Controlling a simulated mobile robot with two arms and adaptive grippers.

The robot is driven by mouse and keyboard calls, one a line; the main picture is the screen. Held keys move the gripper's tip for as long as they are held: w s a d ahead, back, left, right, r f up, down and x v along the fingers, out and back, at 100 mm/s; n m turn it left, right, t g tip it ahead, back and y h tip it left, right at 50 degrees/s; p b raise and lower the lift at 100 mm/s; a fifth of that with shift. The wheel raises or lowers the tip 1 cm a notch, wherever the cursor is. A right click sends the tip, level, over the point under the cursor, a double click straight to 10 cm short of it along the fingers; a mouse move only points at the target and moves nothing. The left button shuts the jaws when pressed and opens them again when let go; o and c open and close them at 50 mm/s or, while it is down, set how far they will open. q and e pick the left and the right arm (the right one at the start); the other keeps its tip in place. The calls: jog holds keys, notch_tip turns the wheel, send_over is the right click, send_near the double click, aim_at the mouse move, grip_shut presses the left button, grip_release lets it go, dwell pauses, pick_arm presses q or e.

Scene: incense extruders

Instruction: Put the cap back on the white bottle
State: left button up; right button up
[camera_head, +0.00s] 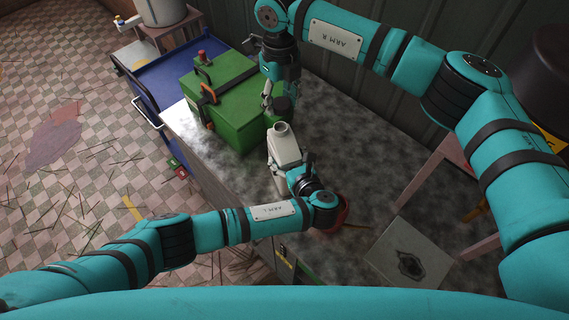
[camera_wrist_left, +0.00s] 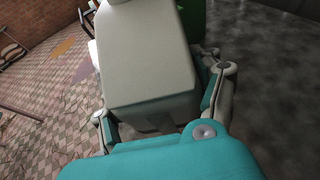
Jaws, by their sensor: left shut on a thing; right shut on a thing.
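The white bottle (camera_head: 284,150) stands roughly upright over the table, its pale uncapped neck at the top. My left gripper (camera_head: 286,172) is shut on the bottle's body from the near side. In the left wrist view the bottle (camera_wrist_left: 145,60) fills the space between the fingers of the left gripper (camera_wrist_left: 165,112). My right gripper (camera_head: 272,101) points down just above and behind the bottle's neck. It is shut on a dark cap (camera_head: 284,106), which is apart from the neck. Whether the bottle's base touches the table cannot be told.
A green box (camera_head: 225,110) with an orange-and-black handle stands close to the left of the bottle. A reddish bowl (camera_head: 331,222) is partly hidden by my left arm. A grey board with a dark stain (camera_head: 408,252) lies at right. The mottled grey tabletop (camera_head: 360,150) is clear to the right.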

aim_at(280, 127)
jog(key=shift+w+a+f, duration=0.1)
jog(key=shift+f, duration=2.45)
jog(key=shift+f, duration=0.1)
jog(key=shift+f, duration=0.8)
jog(key=shift+f, duration=0.55)
